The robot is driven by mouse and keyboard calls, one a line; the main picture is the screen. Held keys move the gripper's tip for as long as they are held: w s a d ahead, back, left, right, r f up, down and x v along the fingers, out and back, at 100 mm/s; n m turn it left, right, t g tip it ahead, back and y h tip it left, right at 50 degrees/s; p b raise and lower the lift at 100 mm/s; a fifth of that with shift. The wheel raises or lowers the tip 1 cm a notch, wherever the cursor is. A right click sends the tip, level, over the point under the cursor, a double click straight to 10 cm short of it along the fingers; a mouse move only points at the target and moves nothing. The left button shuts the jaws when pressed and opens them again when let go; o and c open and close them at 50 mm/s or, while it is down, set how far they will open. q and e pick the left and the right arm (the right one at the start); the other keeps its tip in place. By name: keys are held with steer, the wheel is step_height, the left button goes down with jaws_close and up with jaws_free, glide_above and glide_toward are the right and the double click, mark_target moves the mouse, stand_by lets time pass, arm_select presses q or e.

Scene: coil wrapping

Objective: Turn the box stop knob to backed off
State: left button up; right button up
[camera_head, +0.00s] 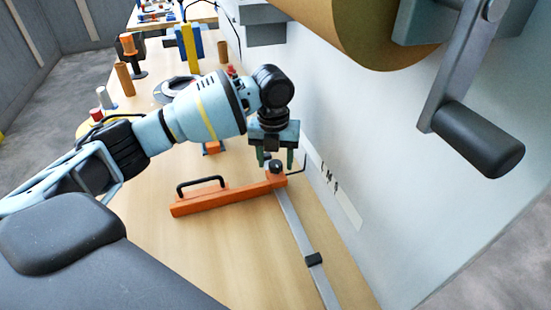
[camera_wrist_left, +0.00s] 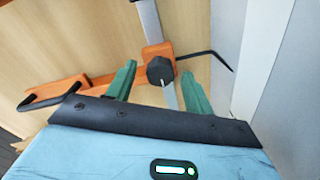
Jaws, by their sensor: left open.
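The box stop is an orange bar (camera_head: 225,197) with a black handle, lying across a metal rail (camera_head: 295,235) on the table. Its black round knob (camera_head: 276,168) sits at the bar's right end, and it shows in the left wrist view (camera_wrist_left: 160,71) with a pale pointer strip below it. My left gripper (camera_head: 275,160) is open, with green fingers pointing down over that end. In the left wrist view the knob lies between the spread fingers (camera_wrist_left: 158,82), with a gap on each side. Whether the fingertips reach down to the knob's height I cannot tell. My right gripper is out of view.
A bent black rod (camera_wrist_left: 210,55) sticks out beside the knob toward the white wall panel (camera_head: 400,200). A crank handle (camera_head: 478,138) hangs at the right.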

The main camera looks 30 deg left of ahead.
arm_select(q)
steer(key=shift+f, duration=0.1)
steer(key=c, duration=0.8)
steer(key=shift+c, duration=0.9)
